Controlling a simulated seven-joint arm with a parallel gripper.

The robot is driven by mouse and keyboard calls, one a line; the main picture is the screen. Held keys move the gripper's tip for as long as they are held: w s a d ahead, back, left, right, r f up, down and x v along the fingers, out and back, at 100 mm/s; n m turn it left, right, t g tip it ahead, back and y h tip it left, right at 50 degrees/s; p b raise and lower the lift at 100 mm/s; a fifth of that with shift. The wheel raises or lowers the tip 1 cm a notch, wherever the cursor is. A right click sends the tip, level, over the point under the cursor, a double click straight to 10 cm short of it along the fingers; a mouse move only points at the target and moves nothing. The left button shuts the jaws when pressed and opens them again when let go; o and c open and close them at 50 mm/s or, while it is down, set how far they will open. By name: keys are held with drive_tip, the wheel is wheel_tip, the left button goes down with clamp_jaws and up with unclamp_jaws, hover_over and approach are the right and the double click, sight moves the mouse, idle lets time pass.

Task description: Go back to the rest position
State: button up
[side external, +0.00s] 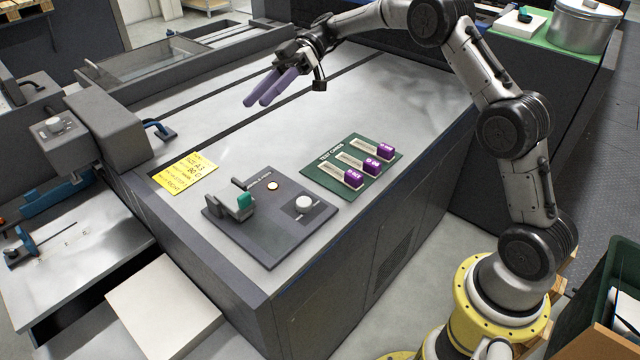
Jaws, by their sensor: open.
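My gripper (262,102) hangs in the air over the back left part of the grey worktop (240,150), at the end of my arm. Its two purple fingers point down and to the left. They are apart, and nothing shows between them. Below and to the right, a green mat (330,182) labelled as test cards bears 3 light cards with purple ends, the middle one (372,165) among them. The gripper is clear of the cards and of the worktop.
A dark control panel (265,242) with a green-tipped lever (243,200) and a white knob (303,203) sits at the front. A yellow note (186,172) lies left of it. A metal pot (584,22) stands at the back right. The worktop's middle is clear.

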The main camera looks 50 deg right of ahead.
drive_tip(key=s+a+r+m+t+h, duration=0.1)
drive_tip(key=s+r+h, duration=0.15)
drive_tip(key=s, duration=0.35)
drive_tip(key=s+a+r+m+h, duration=0.1)
drive_tip(key=s+r, duration=0.2)
drive_tip(key=s, duration=0.3)
drive_tip(key=s+a+r+t+h, duration=0.1)
drive_tip(key=s+a+r+h, duration=0.15)
drive_tip(key=s, duration=0.35)
drive_tip(key=s+d+f+m+t+h, duration=0.2)
drive_tip(key=s+d+f+m+h, duration=0.15)
drive_tip(key=s, duration=0.35)
drive_tip(key=s+d+f+m+t+h, duration=0.2)
drive_tip(key=s+d+m, duration=0.15)
drive_tip(key=s, duration=0.45)
drive_tip(key=d+f+m+t+h, duration=0.1)
drive_tip(key=d+f+m+h, duration=0.2)
drive_tip(key=d+f+m, duration=0.2)
drive_tip(key=shift+s+d+f+m, duration=0.15)
drive_tip(key=shift+d+m, duration=0.3)
drive_tip(key=shift+m, duration=0.05)
